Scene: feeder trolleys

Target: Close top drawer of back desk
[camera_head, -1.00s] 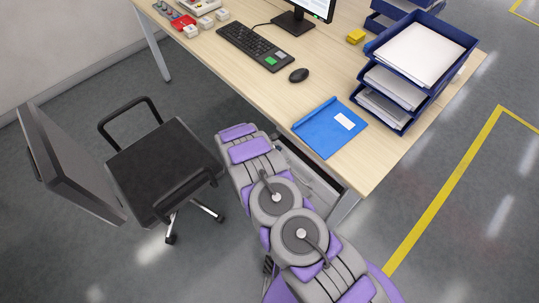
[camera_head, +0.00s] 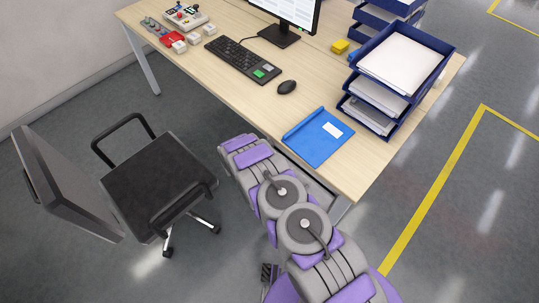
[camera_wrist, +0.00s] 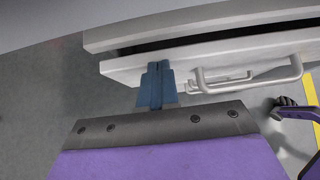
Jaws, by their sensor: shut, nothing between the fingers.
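The back desk (camera_head: 250,100) has a light wood top. In the wrist view a pale grey drawer front (camera_wrist: 120,70) with a bar handle (camera_wrist: 247,83) lies across the upper part, and a dark gap runs along its upper edge. My gripper (camera_wrist: 158,70) is shut and empty. Its blue fingertips are at the drawer front, left of the handle and not around it; I cannot tell whether they touch. In the head view only a grey strip of the drawer unit shows under the desk edge; my arm hides most of it, and my gripper is hidden there.
A black office chair (camera_head: 158,175) stands left of my arm. A blue folder (camera_head: 317,137), a mouse (camera_head: 287,87), a keyboard (camera_head: 242,59) and blue paper trays (camera_head: 407,63) are on the desk. Clear floor with yellow lines lies at right.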

